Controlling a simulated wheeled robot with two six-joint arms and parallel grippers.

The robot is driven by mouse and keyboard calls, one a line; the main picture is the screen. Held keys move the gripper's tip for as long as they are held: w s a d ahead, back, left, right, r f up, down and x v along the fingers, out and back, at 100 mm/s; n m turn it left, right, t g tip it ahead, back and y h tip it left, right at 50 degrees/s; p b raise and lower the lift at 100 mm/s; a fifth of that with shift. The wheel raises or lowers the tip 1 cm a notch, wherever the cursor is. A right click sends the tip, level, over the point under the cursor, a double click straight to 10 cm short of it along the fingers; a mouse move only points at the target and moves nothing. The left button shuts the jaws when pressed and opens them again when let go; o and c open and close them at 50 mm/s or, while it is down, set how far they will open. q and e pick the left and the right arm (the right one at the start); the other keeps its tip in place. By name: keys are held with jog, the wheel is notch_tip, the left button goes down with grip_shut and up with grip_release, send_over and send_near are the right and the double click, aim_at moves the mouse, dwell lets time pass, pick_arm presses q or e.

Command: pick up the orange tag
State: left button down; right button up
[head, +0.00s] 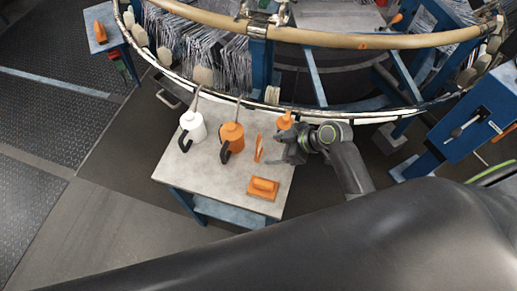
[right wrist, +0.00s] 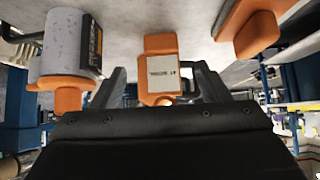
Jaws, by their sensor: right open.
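The orange tag (head: 259,147) stands thin and edge-on on the small grey table (head: 215,175), right of the orange can. In the right wrist view the orange tag (right wrist: 160,62) shows a white printed label and sits between the two fingers. My right gripper (head: 274,154) is open just right of the tag, its fingers pointing toward it. In the right wrist view the fingers of the right gripper (right wrist: 162,88) stand apart on either side of the tag; I cannot tell whether they touch it. My left gripper is not in view.
An orange can (head: 231,143) and a white can (head: 193,125) stand left of the tag. An orange block (head: 262,188) lies in front. A grey cylinder with an orange end (right wrist: 70,50) is close beside the right gripper. The loom's ring (head: 330,112) curves behind the table.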

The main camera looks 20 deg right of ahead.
aim_at(260, 152)
jog(key=shift+p+x, duration=0.45)
jog(key=shift+x, duration=2.5)
jog(key=shift+a+r, duration=0.1)
jog(key=shift+a, duration=0.05)
jog(key=c, duration=1.1)
jog(key=shift+r, duration=5.05)
